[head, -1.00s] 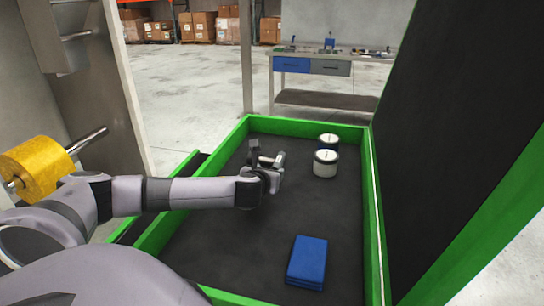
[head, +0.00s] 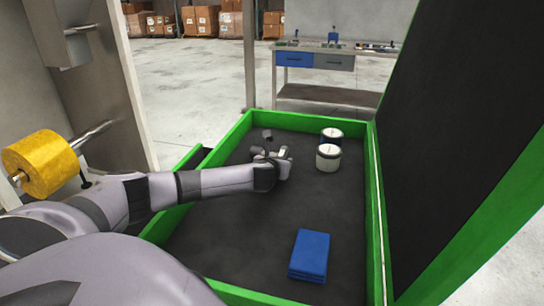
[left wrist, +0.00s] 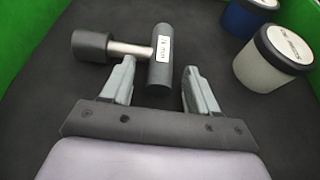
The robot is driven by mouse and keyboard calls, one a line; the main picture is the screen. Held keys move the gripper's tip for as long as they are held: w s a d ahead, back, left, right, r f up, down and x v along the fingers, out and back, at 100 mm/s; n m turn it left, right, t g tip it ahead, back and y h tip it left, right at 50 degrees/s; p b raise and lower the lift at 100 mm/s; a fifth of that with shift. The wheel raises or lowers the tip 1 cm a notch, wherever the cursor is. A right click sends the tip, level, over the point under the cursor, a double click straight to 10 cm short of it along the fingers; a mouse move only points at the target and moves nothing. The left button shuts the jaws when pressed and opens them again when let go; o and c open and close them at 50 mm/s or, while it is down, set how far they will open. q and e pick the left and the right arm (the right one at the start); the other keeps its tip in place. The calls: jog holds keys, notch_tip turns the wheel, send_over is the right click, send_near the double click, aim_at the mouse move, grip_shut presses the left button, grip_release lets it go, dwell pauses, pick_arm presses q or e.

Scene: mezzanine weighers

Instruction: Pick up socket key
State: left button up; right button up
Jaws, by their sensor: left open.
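The socket key shows in the left wrist view as a dark labelled cylinder (left wrist: 161,66), joined by a short metal shaft to a second dark cylinder (left wrist: 92,47) on the left. It lies on the dark tray floor. My left gripper (left wrist: 158,68) is open, with the labelled cylinder between its fingertips and a gap visible on the right. In the head view my left gripper (head: 286,158) is low over the tray; there I cannot clearly tell the key apart from the gripper. My right gripper is not in view.
The tray (head: 370,222) has a green rim. A folded blue cloth (head: 310,254) lies near the front. A tall green-edged dark panel (head: 460,140) rises at the right.

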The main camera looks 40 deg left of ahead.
pick_arm(q)
grip_shut()
jog(key=shift+r, duration=0.15)
notch_tip(320, 180, up, 20)
jog(key=shift+p, duration=0.3)
dwell(0.4)
